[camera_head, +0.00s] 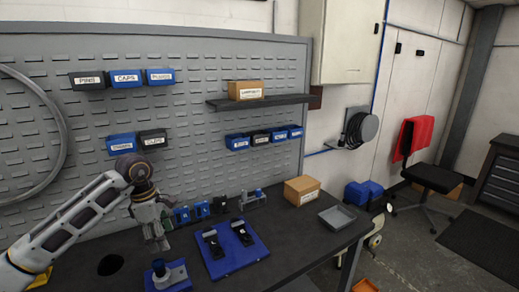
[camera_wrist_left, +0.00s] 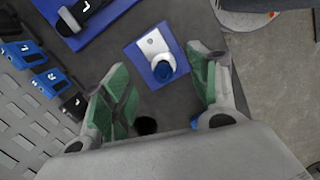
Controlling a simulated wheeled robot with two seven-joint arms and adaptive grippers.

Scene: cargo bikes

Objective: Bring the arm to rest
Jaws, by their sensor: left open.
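My left arm comes in from the left in the head view, and its left gripper (camera_head: 160,241) hangs fingers down over the dark workbench (camera_head: 298,238). In the left wrist view the two green-padded fingers of this gripper (camera_wrist_left: 162,80) are spread apart, with nothing between the pads. My right gripper is not in view.
A blue board (camera_head: 232,262) with two black pieces lies right of the gripper. Several small blue and black blocks stand along the bench's back. A cardboard box (camera_head: 302,190) and grey tray (camera_head: 338,217) sit at the right. A grey pegboard (camera_head: 190,95) rises behind.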

